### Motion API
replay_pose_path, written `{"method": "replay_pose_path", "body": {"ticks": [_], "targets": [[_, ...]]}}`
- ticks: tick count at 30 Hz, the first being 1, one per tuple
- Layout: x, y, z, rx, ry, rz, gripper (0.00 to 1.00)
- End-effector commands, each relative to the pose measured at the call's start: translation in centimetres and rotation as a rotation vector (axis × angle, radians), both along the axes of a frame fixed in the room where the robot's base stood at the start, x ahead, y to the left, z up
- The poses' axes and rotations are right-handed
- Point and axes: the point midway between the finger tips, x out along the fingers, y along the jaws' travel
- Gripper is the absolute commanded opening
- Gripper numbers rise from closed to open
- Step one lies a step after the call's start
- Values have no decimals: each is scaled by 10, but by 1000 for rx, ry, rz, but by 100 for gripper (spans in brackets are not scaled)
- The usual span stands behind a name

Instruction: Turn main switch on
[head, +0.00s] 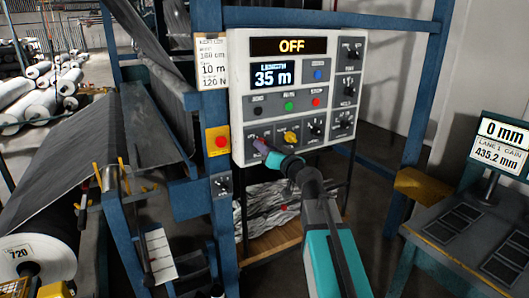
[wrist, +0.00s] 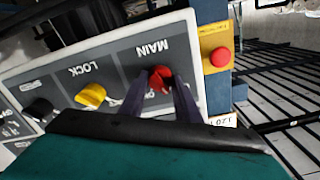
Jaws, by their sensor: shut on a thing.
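The white control panel (head: 236,75) fills the middle of the head view, with "OFF" on its top display (head: 291,46). My gripper (head: 262,147) reaches its lower left corner and covers the main switch there. In the wrist view, which is upside down, the red main switch knob (wrist: 161,78) sits under the label "MAIN". My gripper's two dark fingers (wrist: 161,92) are on either side of the knob, shut on it. The yellow lock knob (wrist: 91,95) is beside it and also shows in the head view (head: 290,137).
A red button on a yellow box (head: 220,142) is just left of the panel; it also shows in the wrist view (wrist: 220,58). Blue frame posts (head: 208,20) border the panel. A desk with a screen (head: 502,143) stands at the right.

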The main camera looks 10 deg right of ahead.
Motion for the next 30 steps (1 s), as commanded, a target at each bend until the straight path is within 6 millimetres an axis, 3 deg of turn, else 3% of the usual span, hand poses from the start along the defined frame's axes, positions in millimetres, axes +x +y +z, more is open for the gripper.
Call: {"method": "replay_pose_path", "body": {"ticks": [30], "targets": [[0,1,0,775,253,2,7]]}}
